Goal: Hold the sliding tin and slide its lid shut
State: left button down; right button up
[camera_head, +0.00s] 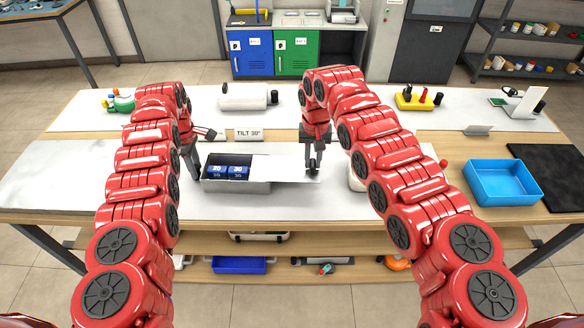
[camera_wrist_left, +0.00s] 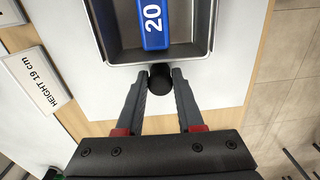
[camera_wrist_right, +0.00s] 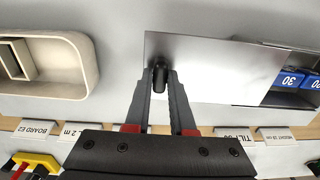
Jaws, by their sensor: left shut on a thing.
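The grey sliding tin (camera_head: 235,187) lies on the white mat, and its left part is uncovered, showing blue blocks marked 20 and 30 (camera_head: 238,171). Its flat grey lid (camera_head: 283,169) covers the right part and sticks out well past the right end. My left gripper (camera_head: 196,172) is shut on the black knob (camera_wrist_left: 161,77) at the tin's left end. My right gripper (camera_head: 312,168) points down at the lid's outer end, its fingertips on either side of a black upright knob (camera_wrist_right: 160,76). Whether they press on the knob is unclear.
A beige open holder (camera_wrist_right: 82,66) stands right of the lid, partly behind my right arm in the head view. A blue tray (camera_head: 503,183) is further right. A TILT 30° sign (camera_head: 248,134) and a white roll (camera_head: 243,97) stand behind the tin. The mat in front is clear.

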jog(key=o, duration=0.5)
jog(key=shift+r, duration=0.1)
notch_tip(320, 180, up, 12)
